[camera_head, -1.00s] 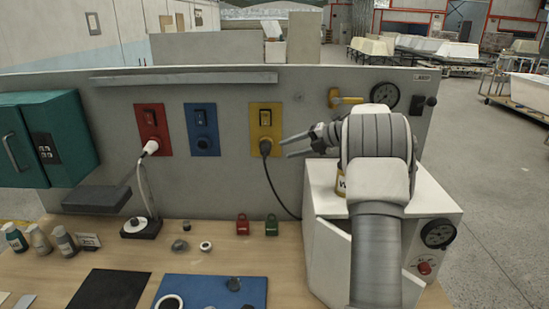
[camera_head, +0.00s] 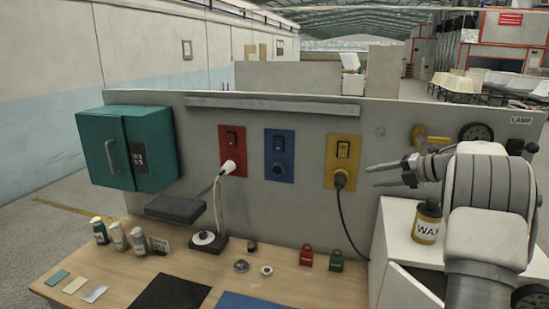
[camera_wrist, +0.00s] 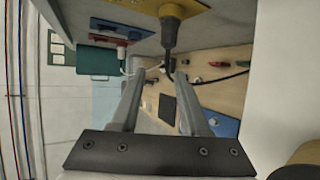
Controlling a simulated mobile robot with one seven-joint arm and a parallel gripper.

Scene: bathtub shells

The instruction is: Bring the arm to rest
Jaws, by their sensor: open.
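My gripper (camera_head: 388,176) is open and empty in the head view, its two fingers pointing left. It hovers in front of the back panel, just right of the yellow socket plate (camera_head: 343,162) with a black plug (camera_head: 341,180) in it. My arm reaches in from the right, above the white cabinet (camera_head: 402,243). In the wrist view the two fingers of my gripper (camera_wrist: 163,100) are spread apart with nothing held between them. The black plug (camera_wrist: 170,32) and its cable show beyond the fingertips; I cannot tell the exact gap.
A wax jar (camera_head: 427,222) stands on the white cabinet beside my arm. Red (camera_head: 306,256) and green (camera_head: 336,261) padlocks sit on the bench. A teal box (camera_head: 128,147), red socket plate (camera_head: 232,152) and blue plate (camera_head: 279,155) are on the panel. Several bottles stand at left.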

